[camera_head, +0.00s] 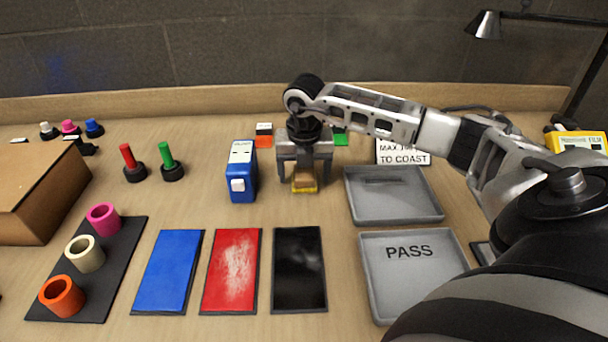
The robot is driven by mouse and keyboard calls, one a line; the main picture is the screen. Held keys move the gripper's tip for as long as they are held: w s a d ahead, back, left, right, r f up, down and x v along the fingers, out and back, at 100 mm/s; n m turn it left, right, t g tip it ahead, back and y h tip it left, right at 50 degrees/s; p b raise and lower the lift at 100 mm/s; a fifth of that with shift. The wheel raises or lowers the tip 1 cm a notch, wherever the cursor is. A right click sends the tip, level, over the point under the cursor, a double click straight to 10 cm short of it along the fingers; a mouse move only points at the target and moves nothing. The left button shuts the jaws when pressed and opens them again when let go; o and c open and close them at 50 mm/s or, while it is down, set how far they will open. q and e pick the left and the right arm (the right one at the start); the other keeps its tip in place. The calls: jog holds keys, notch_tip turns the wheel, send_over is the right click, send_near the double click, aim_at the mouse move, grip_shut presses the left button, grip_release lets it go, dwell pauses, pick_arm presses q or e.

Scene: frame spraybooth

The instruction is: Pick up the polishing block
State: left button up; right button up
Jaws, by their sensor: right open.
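A small tan block with a yellow base (304,184), which looks like the polishing block, sits on the table behind the black panel. My right gripper (304,172) points down over it, open, with one finger to the left and one to the right of the block. I see gaps between the fingers and the block; whether the fingertips touch the table is unclear. The gripper body hides what is just behind the block. My left gripper is not in view.
A blue device (242,172) stands close to the left of my right gripper. Blue (168,272), red (231,270) and black (299,268) panels lie in front. Grey trays (358,250) are at right; a cardboard box (35,190) and upright red (128,158) and green (167,157) handles are left.

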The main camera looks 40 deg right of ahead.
jog(key=c, duration=1)
jog(key=shift+c, duration=0.2)
jog(key=shift+r, duration=0.15)
jog(key=shift+r, duration=0.2)
notch_tip(320, 180, up, 2)
jog(key=shift+w+r+b, duration=0.1)
jog(key=shift+b, duration=0.35)
jog(key=s+a+r, duration=0.9)
jog(key=a+r, duration=0.1)
jog(key=a, duration=0.1)
jog(key=shift+b, duration=0.45)
jog(key=shift+r, duration=0.1)
